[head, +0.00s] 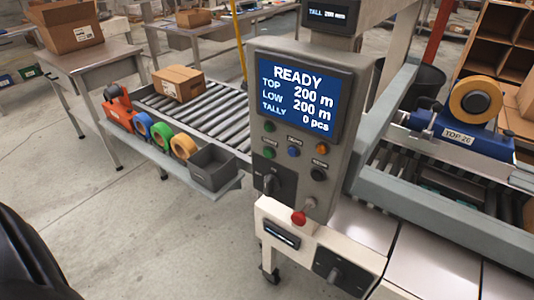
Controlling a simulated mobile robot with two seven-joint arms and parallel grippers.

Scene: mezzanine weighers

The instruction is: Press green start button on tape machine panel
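The grey tape machine panel (335,160) stands upright near the middle of the head view. Its blue screen (299,92) reads READY, TOP 200 m, LOW 200 m and TALLY 0 pcs. A green button (270,153) sits at the left below the screen, under a small label too blurred to read surely. Another green round spot (270,127) is above it, perhaps a lamp. A blue button (293,151) and a black one (318,174) lie to the right. Neither gripper shows; a dark shape at lower left may be part of my arm.
A red knob (299,217) and a dark rotary switch (268,182) sit lower on the machine. A grey bin (214,168) and several tape rolls (162,137) line a shelf at left. A box (178,82) rests on the roller conveyor. Floor at lower left is clear.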

